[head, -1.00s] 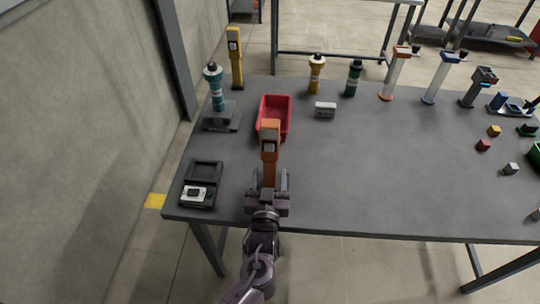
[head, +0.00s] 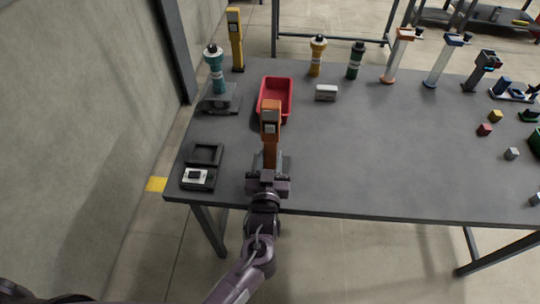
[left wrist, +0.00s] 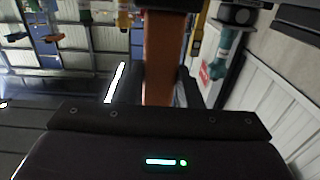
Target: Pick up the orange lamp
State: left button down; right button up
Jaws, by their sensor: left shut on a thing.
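The orange lamp (head: 271,131) stands upright at the front left of the table, in front of the red bin. My left gripper (head: 268,172) is shut on its lower part, and the arm reaches in from the front edge. In the left wrist view the lamp's orange post (left wrist: 158,60) rises between the fingers. The lamp's foot is hidden by the gripper, so I cannot tell whether it touches the table. My right gripper is not in view.
A red bin (head: 289,101) is just behind the lamp. A black tray (head: 204,155) lies left of it, and a teal lamp (head: 216,72) stands farther back. A small white box (head: 326,92) is right of the bin. The table's middle right (head: 390,150) is clear.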

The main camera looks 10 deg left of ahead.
aim_at(270, 105)
pick_arm(q)
notch_tip(270, 105, up, 19)
jog(key=p, duration=1.6)
jog(key=shift+f+p, duration=0.1)
jog(key=shift+p, duration=0.3)
jog(key=shift+r+p, duration=0.45)
jog(key=shift+r, duration=0.05)
jog(key=shift+f, duration=0.1)
jog(key=shift+f+b, duration=7.1)
jog(key=shift+f, duration=1.9)
